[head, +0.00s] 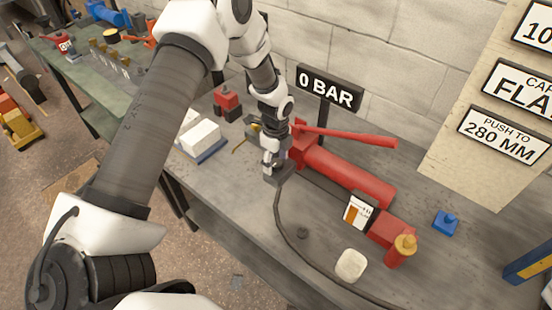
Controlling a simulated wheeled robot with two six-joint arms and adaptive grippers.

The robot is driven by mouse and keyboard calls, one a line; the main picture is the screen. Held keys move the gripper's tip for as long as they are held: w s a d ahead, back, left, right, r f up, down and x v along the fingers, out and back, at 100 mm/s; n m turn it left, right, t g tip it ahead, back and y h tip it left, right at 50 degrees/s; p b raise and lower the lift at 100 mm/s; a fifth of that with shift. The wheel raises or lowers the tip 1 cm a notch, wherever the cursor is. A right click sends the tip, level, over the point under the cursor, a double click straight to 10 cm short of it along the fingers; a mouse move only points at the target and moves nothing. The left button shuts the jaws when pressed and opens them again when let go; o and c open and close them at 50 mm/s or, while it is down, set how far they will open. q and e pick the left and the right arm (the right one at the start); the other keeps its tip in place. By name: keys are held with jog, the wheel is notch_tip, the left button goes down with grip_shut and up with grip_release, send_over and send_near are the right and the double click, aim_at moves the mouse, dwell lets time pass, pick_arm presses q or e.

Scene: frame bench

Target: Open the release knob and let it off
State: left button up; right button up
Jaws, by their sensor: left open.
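A red hand pump (345,177) lies on the grey bench, with its long red handle (352,136) raised above the body. My left gripper (276,174) is open at the left end of the pump, close against its dark end block. I cannot tell whether the fingers touch it. I cannot make out the release knob; the gripper and wrist cover that end of the pump. A sign behind the pump (326,89) reads "0 BAR". My right gripper is not in view.
A dark hose (289,238) curves along the bench front. A red cylinder with yellow top (397,257), white card (358,211), pale block (351,265) and blue block (446,222) stand to the right. A white box (200,136) lies left. A block wall stands behind.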

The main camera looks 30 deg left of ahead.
pick_arm(q)
jog(key=shift+s+r, duration=0.1)
jog(key=c, duration=1.1)
jog(key=shift+c, duration=0.2)
